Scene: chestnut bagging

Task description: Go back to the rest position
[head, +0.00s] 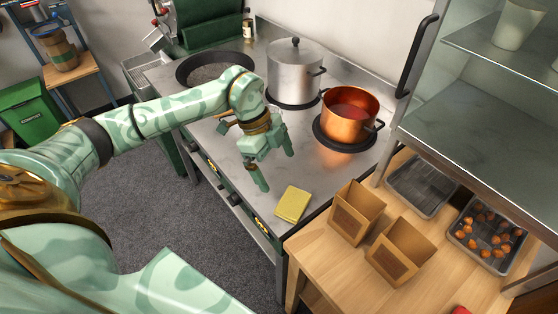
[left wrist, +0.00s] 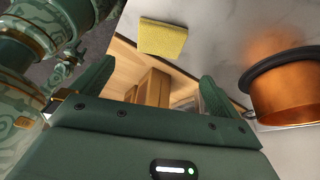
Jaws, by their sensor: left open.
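My left gripper (head: 274,170) is open and empty above the front part of the metal stove top (head: 222,158). Its two fingers also show spread apart in the left wrist view (left wrist: 150,88), with nothing between them. My left arm reaches in from the left side of the head view. A yellow sponge (head: 292,204) lies on the stove top near its front right corner, to the right of and below the gripper, apart from it; it also shows in the left wrist view (left wrist: 163,38). My right gripper is not in view.
A copper pot (head: 346,112), a steel pot (head: 295,72) and a dark pan (head: 213,68) stand on the stove. The wooden table (head: 325,272) holds two open paper bags (head: 356,212) (head: 399,252), an empty tray (head: 421,184) and a tray of chestnuts (head: 487,228). A glass cabinet (head: 470,100) stands at right.

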